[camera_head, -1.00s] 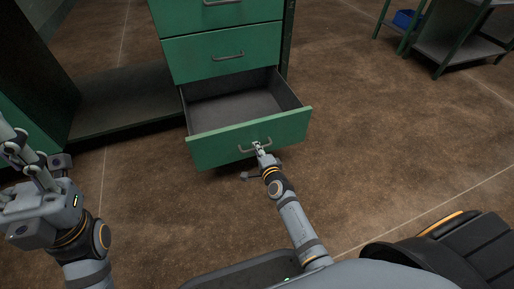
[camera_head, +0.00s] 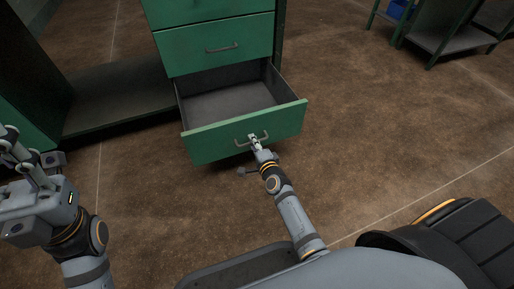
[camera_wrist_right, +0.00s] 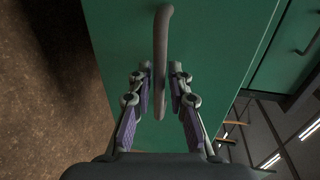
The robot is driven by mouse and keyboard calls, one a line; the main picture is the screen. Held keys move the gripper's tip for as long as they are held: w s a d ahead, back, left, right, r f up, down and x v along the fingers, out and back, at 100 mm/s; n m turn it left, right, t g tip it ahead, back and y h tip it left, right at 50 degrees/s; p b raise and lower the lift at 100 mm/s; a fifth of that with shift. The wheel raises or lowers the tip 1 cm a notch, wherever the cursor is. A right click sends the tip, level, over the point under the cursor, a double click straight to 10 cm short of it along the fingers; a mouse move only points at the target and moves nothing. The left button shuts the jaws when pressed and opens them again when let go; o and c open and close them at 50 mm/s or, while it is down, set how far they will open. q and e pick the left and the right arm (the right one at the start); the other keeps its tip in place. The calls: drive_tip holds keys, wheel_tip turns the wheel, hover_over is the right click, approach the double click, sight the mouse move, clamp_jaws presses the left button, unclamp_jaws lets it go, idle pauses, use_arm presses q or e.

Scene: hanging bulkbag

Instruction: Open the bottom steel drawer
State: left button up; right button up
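The bottom steel drawer (camera_head: 213,143) is green and pulled well out of its cabinet. Its grey, empty inside (camera_head: 225,103) shows in the head view. My right gripper (camera_head: 254,139) is at the handle (camera_head: 266,136) on the drawer front. In the right wrist view, the two fingers (camera_wrist_right: 161,70) are close on either side of the handle bar (camera_wrist_right: 163,28), in front of the green face. My left gripper (camera_head: 22,155) is raised at the left edge, away from the cabinet, and partly cut off.
The closed drawer above (camera_head: 190,52) has its own handle. A low grey shelf (camera_head: 110,100) lies left of the drawers. A green-framed rack (camera_head: 440,60) with a blue bin (camera_head: 399,10) stands at the far right. The brown floor right of the drawer is clear.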

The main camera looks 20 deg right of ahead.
drive_tip(key=s+r, duration=0.2)
drive_tip(key=s, duration=0.9)
drive_tip(key=shift+d+r, duration=0.15)
drive_tip(key=shift+d, duration=0.05)
